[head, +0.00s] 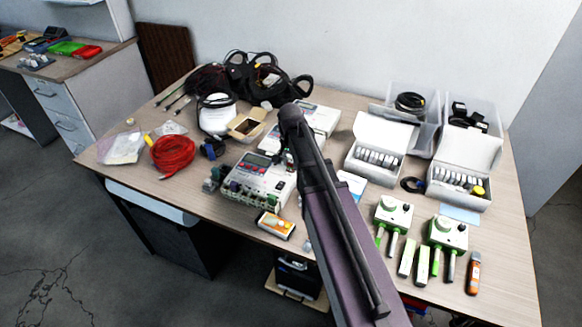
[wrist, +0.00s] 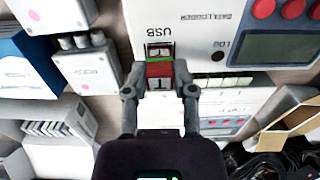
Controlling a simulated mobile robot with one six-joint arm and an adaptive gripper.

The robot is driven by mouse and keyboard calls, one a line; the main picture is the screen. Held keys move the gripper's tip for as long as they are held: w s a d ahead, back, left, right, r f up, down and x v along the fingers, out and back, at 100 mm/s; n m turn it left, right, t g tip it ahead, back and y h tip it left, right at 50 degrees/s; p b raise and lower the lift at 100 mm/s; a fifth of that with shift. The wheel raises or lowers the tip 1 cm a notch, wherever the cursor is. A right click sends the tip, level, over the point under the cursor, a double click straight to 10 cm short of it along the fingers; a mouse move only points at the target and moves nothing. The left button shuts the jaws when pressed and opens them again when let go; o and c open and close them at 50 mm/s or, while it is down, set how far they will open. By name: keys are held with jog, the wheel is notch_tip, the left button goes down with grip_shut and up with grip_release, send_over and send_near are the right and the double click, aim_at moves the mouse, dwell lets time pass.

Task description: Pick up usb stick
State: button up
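The USB stick (wrist: 160,69) shows in the wrist view as a small red block with a green edge. It sits at a port under the label "USB" on the white data logger (wrist: 190,30). My gripper (wrist: 160,76) has one fingertip on each side of the red block, and both appear to press against it. In the head view the data logger (head: 258,182) stands near the table's front edge.
A red cable coil (head: 172,155) and a small open carton (head: 246,126) lie to the left and behind. White boxes (head: 380,145) and green-and-white devices (head: 393,215) stand to the right.

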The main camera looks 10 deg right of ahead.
aim_at(291, 161)
jog(key=shift+c, duration=0.4)
jog(key=shift+r, duration=0.2)
notch_tip(291, 161, up, 4)
jog(key=p, duration=0.4)
jog(key=shift+f, duration=0.25)
jog(key=s+a+r+p, duration=0.1)
jog(key=s, duration=1.5)
jog(key=shift+a, duration=0.3)
